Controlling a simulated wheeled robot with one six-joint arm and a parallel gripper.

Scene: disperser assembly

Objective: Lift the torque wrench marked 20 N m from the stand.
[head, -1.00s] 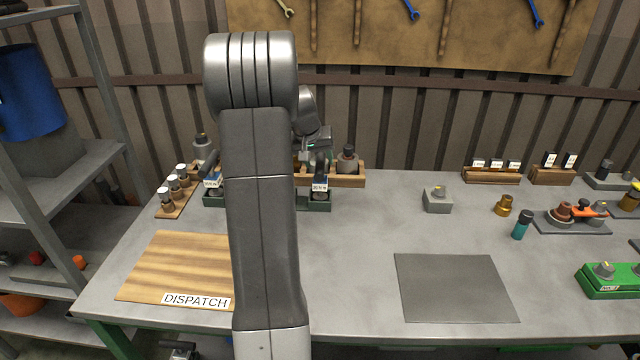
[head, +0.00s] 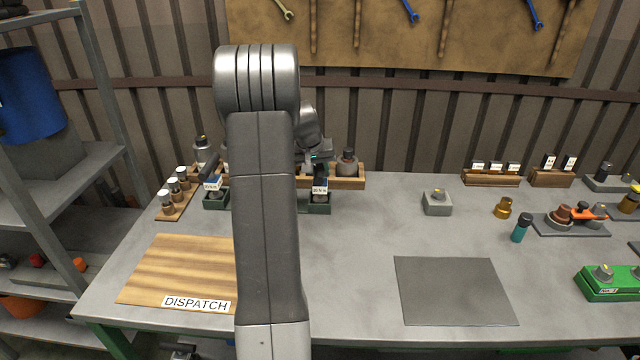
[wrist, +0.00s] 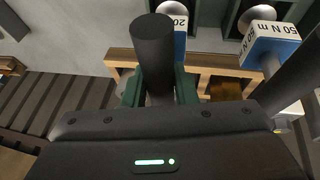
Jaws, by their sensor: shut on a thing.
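The torque wrench marked 20 (wrist: 180,22) stands at the back of the bench. Its black handle (wrist: 153,45) rises toward the wrist camera. In the head view its label (head: 319,190) shows just right of my arm, above a dark green stand (head: 318,208). My gripper (wrist: 158,88) is shut on the handle; its green fingers lie on either side of it. In the head view my gripper (head: 318,158) is partly hidden by my arm. The wrench still appears to be in the stand.
A second wrench, marked 50 N m (wrist: 272,42), stands close by; in the head view it is left of my arm (head: 212,184). A wooden rack (head: 350,182) lies just behind. The grey mat (head: 455,290) and the dispatch board (head: 180,270) are clear.

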